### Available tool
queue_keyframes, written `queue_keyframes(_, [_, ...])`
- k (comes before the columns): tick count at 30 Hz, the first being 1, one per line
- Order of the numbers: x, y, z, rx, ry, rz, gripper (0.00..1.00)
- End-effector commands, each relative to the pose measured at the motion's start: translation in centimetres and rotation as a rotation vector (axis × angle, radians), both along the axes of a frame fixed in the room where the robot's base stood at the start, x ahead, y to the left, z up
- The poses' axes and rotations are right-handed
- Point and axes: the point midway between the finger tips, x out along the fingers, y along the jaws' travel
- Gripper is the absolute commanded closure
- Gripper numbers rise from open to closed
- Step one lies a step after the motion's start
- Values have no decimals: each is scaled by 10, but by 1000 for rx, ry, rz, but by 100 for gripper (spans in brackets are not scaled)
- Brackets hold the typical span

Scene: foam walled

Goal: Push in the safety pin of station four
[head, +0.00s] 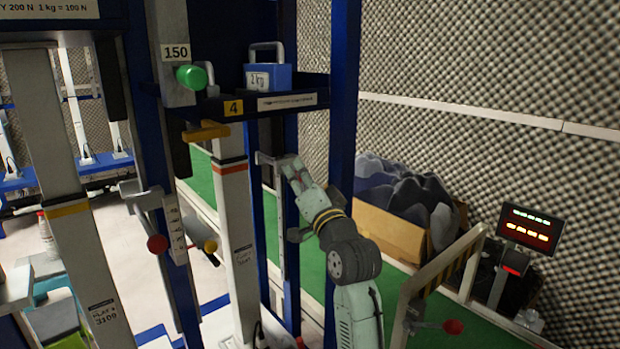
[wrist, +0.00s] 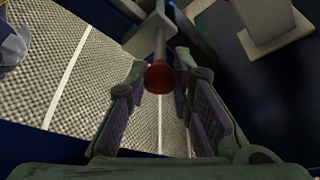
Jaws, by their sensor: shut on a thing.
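The station four sign (head: 233,108) is a yellow plate on a dark blue shelf edge. My gripper (head: 287,165) is below that shelf, at a grey bracket (head: 268,158) on the station's upright. In the wrist view a red round knob (wrist: 160,78) on a thin grey stem sits between the fingertips of my gripper (wrist: 160,76); it looks like the safety pin's knob. My gripper is shut on the knob. In the head view the knob is hidden by my gripper. How deep the pin sits cannot be told.
A blue 1 kg weight (head: 268,78) stands on the shelf. A green knob (head: 191,77) is left of it. Another red knob (head: 157,244) is on the rig to the left.

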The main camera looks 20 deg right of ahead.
Motion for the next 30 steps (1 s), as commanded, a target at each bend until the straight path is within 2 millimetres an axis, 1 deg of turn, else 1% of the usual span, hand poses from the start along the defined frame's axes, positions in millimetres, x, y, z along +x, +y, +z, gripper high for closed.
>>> queue_keyframes(1, [4, 2, 1, 0, 1, 1, 100])
queue_keyframes(3, [6, 2, 0, 0, 1, -1, 100])
queue_keyframes(10, [7, 3, 1, -2, -1, -1, 100])
queue_keyframes(11, [7, 3, 1, -2, -1, -1, 78])
queue_keyframes(15, [7, 3, 0, -1, 0, 0, 69])
queue_keyframes(25, [3, 2, -1, -1, 0, -2, 69])
queue_keyframes(28, [-7, 1, -4, 2, -1, -2, 69])
queue_keyframes(30, [-18, 0, -8, 1, 0, -1, 69])
